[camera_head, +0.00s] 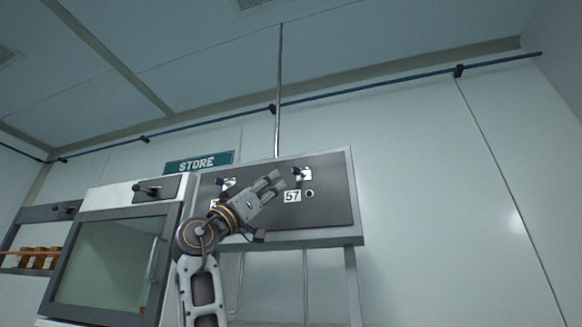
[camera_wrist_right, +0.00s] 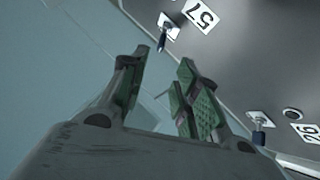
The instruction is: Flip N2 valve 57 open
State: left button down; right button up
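The valve 57 (camera_head: 303,174) is on the dark panel, above its white "57" label (camera_head: 292,196). Its small dark handle sticks out to the left. In the right wrist view the valve (camera_wrist_right: 169,26) is at the top, with its dark handle (camera_wrist_right: 162,43) pointing down in the picture and its label (camera_wrist_right: 201,15) beside it. My right gripper (camera_head: 279,181) is just left of valve 57 in the head view. In the wrist view its two fingers (camera_wrist_right: 160,88) are apart with nothing between them, and the handle is beyond the tips. My left gripper is not in view.
A second valve (camera_wrist_right: 259,121) with its own label (camera_wrist_right: 308,133) is on the same dark panel (camera_head: 330,205); in the head view my right arm partly covers that label. The wall right of the panel is bare.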

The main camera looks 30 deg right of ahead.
aim_at(292, 168)
jog(key=shift+g, duration=0.3)
jog(key=p+x, duration=0.3)
jog(key=x, duration=0.7)
jog(key=shift+d+r+p, duration=0.15)
jog(key=shift+p, duration=0.15)
grip_shut()
